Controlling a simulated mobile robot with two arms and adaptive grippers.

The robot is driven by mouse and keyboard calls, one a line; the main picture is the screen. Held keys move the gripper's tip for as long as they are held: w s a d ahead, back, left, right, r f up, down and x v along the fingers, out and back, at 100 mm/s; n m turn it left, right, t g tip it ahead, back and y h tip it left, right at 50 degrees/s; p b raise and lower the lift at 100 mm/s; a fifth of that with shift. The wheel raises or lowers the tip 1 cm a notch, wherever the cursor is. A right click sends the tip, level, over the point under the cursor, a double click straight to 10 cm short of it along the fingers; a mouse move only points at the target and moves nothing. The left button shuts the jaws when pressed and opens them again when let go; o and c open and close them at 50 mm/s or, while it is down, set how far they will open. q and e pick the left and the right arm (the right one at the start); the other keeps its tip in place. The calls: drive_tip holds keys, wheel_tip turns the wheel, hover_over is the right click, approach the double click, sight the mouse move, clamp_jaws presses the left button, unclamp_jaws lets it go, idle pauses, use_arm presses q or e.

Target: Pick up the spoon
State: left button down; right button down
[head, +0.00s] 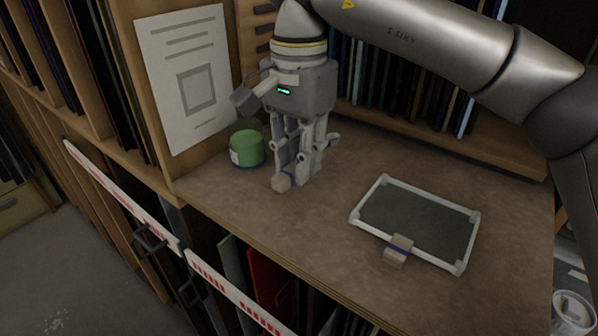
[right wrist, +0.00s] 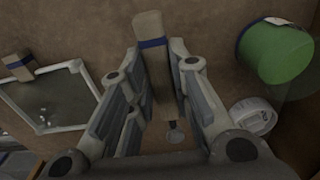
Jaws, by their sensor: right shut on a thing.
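My right gripper (head: 298,176) is upright over the worktop, with its fingers down beside the green pot. In the right wrist view, its fingers (right wrist: 160,82) are closed around a beige piece with a blue band (right wrist: 153,62). The beige end of this piece (head: 282,183) shows at the fingertips in the head view. A small round grey part (right wrist: 175,133) shows near the palm between the fingers. I cannot tell whether it belongs to the held piece or is a spoon's bowl. No other spoon is clearly visible. My left gripper is not in view.
A green pot (head: 247,149) stands close left of the right gripper. A white-framed dark tray (head: 418,216) lies to the right, with a beige block with a blue band (head: 398,250) at its front edge. A white round lid (right wrist: 253,116) is near the pot. Shelves stand behind.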

drive_tip(key=s+a+r+b, duration=0.3)
drive_tip(key=s+r, duration=0.6)
drive_tip(key=s, duration=0.4)
drive_tip(key=shift+s+r, duration=0.4)
drive_tip(key=shift+w, duration=0.1)
